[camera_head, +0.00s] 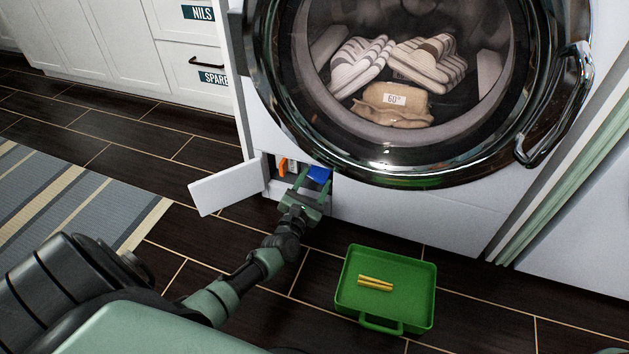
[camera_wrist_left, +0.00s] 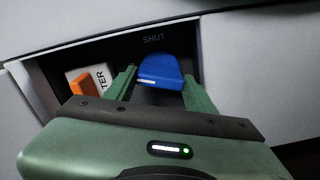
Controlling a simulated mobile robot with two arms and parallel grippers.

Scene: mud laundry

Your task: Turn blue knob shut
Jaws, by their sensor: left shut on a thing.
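The blue knob (camera_head: 319,174) sits in a small open compartment low on the front of the washing machine. In the left wrist view the blue knob (camera_wrist_left: 160,70) lies between the two green fingers of my left gripper (camera_wrist_left: 160,88), below the word SHUT on the back wall. My left gripper (camera_head: 312,184) reaches into the compartment and is shut on the knob. An orange part (camera_wrist_left: 84,87) with a white label ending in TER is to the left of the knob. My right gripper is not in view.
The compartment's white flap (camera_head: 226,187) stands open to the left. A green tray (camera_head: 386,317) with yellow sticks (camera_head: 375,283) lies on the dark floor at right of my arm. The round washer door (camera_head: 400,175) overhangs the compartment, with folded items inside.

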